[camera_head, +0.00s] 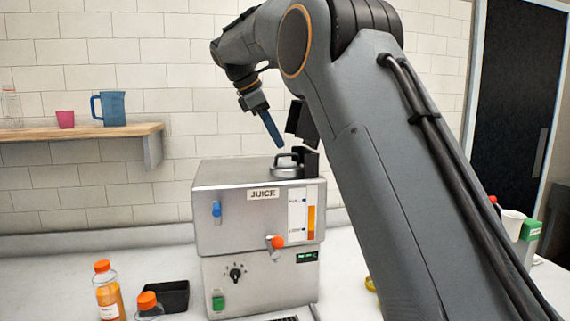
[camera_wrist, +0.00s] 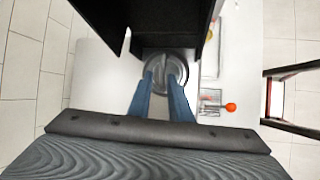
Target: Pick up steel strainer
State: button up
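A round steel piece with a bar handle (camera_head: 286,171), likely the steel strainer, sits on top of the steel juicer (camera_head: 225,220). In the wrist view it is a grey disc (camera_wrist: 165,66) just beyond my fingertips, partly covered by the fingers and a black part. My gripper (camera_head: 282,146) has blue fingers pointing down, with the tips just above the round piece in the head view. In the wrist view the two fingers of my gripper (camera_wrist: 161,78) are apart, with nothing held between them. Whether a fingertip touches the handle cannot be told.
A black upright part (camera_head: 301,121) stands behind the round piece, close to my fingers; it looms large in the wrist view (camera_wrist: 165,18). An orange-knobbed lever (camera_head: 277,242) is on the juicer's front. Orange-capped bottles (camera_head: 108,292) and a black tray (camera_head: 168,296) stand left.

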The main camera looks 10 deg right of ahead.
aim_at(287, 155)
jog(key=shift+s+p+x, duration=0.15)
jog(key=shift+p+x, duration=0.4)
jog(key=shift+x, duration=1.25)
jog(key=shift+s+p+x, duration=0.1)
jog(key=shift+p+x, duration=0.45)
jog(key=shift+x, duration=1.25)
grip_shut()
